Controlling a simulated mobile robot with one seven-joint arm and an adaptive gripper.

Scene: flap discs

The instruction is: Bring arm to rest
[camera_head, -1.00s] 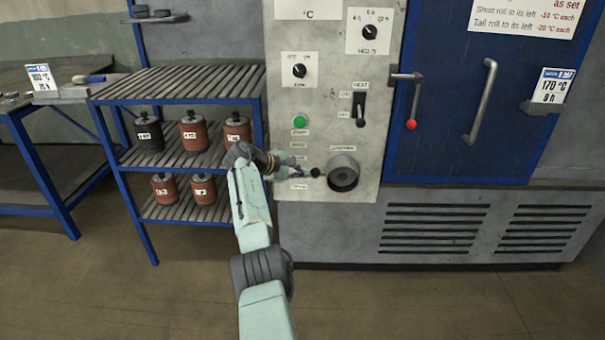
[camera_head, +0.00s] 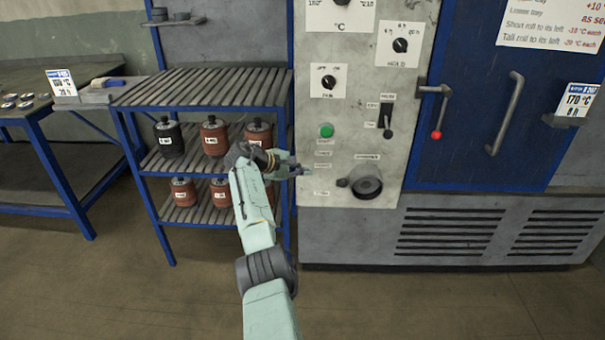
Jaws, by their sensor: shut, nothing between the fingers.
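My gripper (camera_head: 300,170) is at the end of my pale green arm (camera_head: 252,205). It is shut and empty. It points right, in front of the left part of the oven's grey control panel (camera_head: 345,100), left of a round black-centred socket (camera_head: 366,183). The gripper is small in the picture, and I cannot tell whether it touches the panel. The arm rises from the bottom middle and bends at the wrist in front of the rack's right side.
A blue rack (camera_head: 205,90) with several dark and red-brown rolls stands left of the panel. The blue oven door (camera_head: 480,110) has a handle and a red-knobbed lever (camera_head: 437,115). A blue-framed table (camera_head: 45,115) stands at far left. Open floor (camera_head: 130,290) lies in front.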

